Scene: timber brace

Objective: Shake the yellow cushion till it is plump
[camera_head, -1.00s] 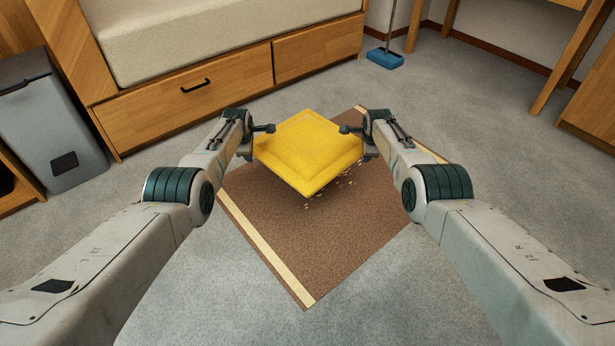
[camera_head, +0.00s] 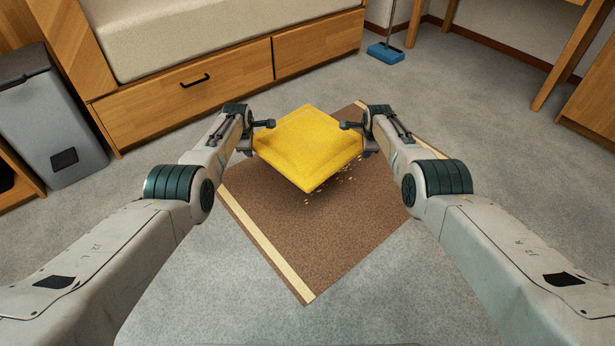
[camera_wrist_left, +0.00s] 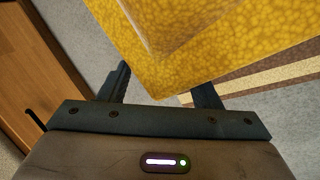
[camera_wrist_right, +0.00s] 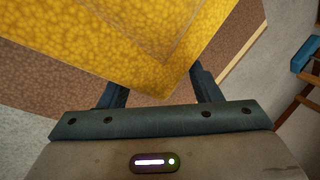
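The yellow cushion (camera_head: 308,147) hangs level or slightly tilted above the brown rug, between my two grippers, one corner toward me. My left gripper (camera_head: 262,140) is at its left corner and my right gripper (camera_head: 352,140) at its right corner. In the left wrist view the cushion (camera_wrist_left: 200,40) covers the space between the spread fingers (camera_wrist_left: 160,88). In the right wrist view a cushion corner (camera_wrist_right: 150,50) reaches between the fingers (camera_wrist_right: 158,92).
The brown rug (camera_head: 310,235) with cream stripes lies on grey carpet. Small pale bits (camera_head: 345,182) lie on or above it near the cushion. Behind are a wooden drawer bench (camera_head: 185,105) and a blue broom head (camera_head: 385,54). A grey bin (camera_head: 55,130) stands left.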

